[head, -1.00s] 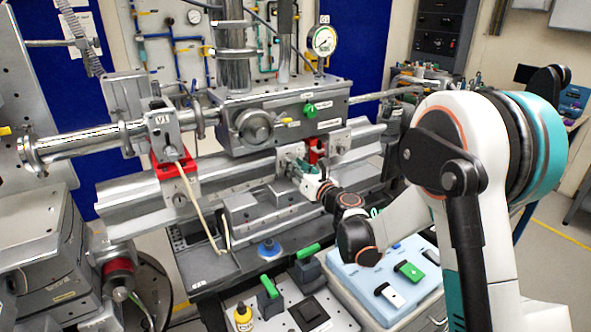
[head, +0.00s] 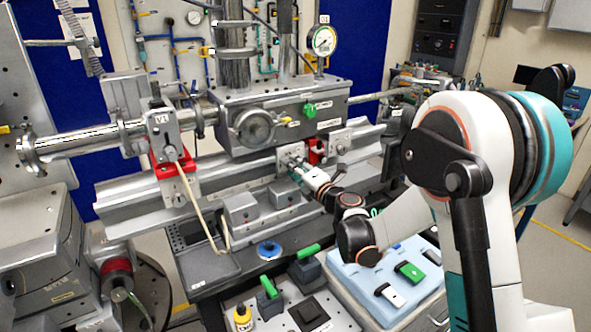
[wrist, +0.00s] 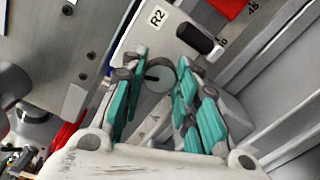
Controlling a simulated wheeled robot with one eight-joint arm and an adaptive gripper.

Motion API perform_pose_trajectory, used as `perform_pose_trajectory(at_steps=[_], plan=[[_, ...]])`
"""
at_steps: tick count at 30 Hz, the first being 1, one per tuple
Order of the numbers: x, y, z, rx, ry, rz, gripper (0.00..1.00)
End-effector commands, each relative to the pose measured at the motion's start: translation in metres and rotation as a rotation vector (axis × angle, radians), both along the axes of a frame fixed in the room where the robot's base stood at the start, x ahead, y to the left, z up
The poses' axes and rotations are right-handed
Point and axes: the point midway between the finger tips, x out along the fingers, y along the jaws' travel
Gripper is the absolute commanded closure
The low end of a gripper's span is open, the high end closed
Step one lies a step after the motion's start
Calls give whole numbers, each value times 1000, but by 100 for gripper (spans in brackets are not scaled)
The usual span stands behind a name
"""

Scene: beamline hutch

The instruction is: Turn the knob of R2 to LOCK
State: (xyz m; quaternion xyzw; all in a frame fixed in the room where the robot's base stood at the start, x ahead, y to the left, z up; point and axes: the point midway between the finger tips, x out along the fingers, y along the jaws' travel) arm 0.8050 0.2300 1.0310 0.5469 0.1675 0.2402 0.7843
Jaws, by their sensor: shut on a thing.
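The R2 unit is a pale grey plate with an "R2" label (wrist: 157,17) in the wrist view. Its round grey knob (wrist: 161,73) sits below the label, with a dark mark on its left side. My gripper (wrist: 156,77) has its teal-padded fingers on both sides of the knob and is shut on it. In the head view my gripper (head: 299,172) reaches the plate at the rail's front, where the knob is hidden. I cannot read a LOCK mark.
A black oval part (wrist: 194,38) sits beside the knob, and a red part (wrist: 228,6) is close above. Grey blocks (head: 240,208) and a blue button (head: 269,250) lie below.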

Motion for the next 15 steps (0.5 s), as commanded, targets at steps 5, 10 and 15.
perform_pose_trajectory(at_steps=[5,10,15], plan=[[1,0,0,118,79,-1,96],[1,0,0,206,139,-1,96],[0,0,0,264,178,-1,96]])
